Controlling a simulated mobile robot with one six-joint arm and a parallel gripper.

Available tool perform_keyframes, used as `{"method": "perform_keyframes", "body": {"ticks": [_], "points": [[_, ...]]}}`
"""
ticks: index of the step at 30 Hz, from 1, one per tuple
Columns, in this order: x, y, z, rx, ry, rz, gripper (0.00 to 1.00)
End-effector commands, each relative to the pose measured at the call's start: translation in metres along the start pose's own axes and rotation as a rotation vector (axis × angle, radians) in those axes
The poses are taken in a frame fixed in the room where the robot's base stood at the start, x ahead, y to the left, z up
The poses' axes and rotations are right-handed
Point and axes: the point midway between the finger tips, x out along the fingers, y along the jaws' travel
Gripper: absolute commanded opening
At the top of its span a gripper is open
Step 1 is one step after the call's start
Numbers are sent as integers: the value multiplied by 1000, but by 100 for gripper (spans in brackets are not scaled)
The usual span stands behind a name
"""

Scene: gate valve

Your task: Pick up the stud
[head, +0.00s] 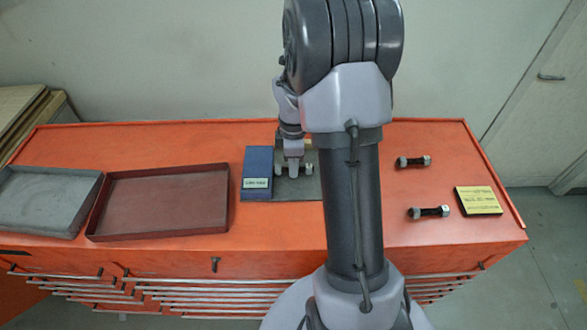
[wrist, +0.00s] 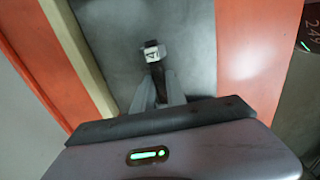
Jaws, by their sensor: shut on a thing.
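My gripper (head: 293,170) is over the grey plate (head: 304,190) on the orange cabinet, just right of the blue block. In the wrist view its fingers (wrist: 158,88) are shut on the dark shank of a stud (wrist: 157,68). A pale nut with a dark mark caps the stud's far end; its near part is hidden by the fingers. In the head view a pale end of this stud (head: 309,169) shows right of the fingers. I cannot tell whether it touches the plate. Two more dark studs with pale nuts, one farther back (head: 413,162) and one nearer (head: 429,212), lie at the right.
The blue block (head: 257,165) with a pale label stands close left of my gripper. A dark red tray (head: 160,205) and a grey tray (head: 45,200) sit farther left, both empty. A yellow sign (head: 479,200) lies near the right edge. The cabinet's orange top (head: 455,150) is clear behind it.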

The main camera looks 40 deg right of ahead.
Motion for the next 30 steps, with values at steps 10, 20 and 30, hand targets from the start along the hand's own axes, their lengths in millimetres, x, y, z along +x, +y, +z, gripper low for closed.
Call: {"method": "perform_keyframes", "body": {"ticks": [10,20,30], "points": [[-13,0,0,0,0,1,0],[-40,-32,9,1,0,-1,0],[-48,-121,34,1,0,0,0]]}}
